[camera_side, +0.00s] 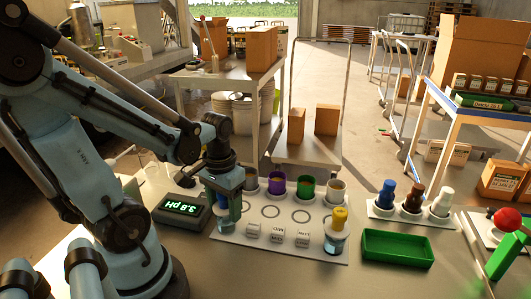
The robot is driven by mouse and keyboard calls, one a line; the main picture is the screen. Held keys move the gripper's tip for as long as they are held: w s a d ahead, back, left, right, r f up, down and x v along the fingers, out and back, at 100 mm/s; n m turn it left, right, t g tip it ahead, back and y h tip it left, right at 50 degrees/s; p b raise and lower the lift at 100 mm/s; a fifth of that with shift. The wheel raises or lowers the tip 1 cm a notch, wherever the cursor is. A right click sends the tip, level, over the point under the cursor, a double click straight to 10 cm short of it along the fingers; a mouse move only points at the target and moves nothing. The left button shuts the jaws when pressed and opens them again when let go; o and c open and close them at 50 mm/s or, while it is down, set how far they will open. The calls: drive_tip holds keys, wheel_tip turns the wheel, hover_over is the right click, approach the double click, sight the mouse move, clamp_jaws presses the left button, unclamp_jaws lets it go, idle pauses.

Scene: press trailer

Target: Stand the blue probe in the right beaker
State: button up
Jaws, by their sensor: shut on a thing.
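My gripper (224,194) points down over the left beaker (227,224) on the white board. It is shut on a slim blue piece, apparently the blue probe, mostly hidden by the jaws. I cannot tell how far its lower end reaches into that beaker. The right beaker (335,243) is clear, holds bluish liquid and stands at the right front of the board. A yellow capped piece (340,217) shows upright at its top.
The white board (270,250) bears several coloured cups along its back edge and labelled cubes (277,235). A pH meter (182,210) sits left. Right are a green tray (397,249) and a rack (425,219) with blue, brown and white bottles.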

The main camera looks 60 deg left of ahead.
drive_tip(key=shift+f, duration=0.25)
drive_tip(key=o, duration=0.8)
drive_tip(key=shift+r, duration=5.5)
drive_tip(key=shift+r, duration=4.5)
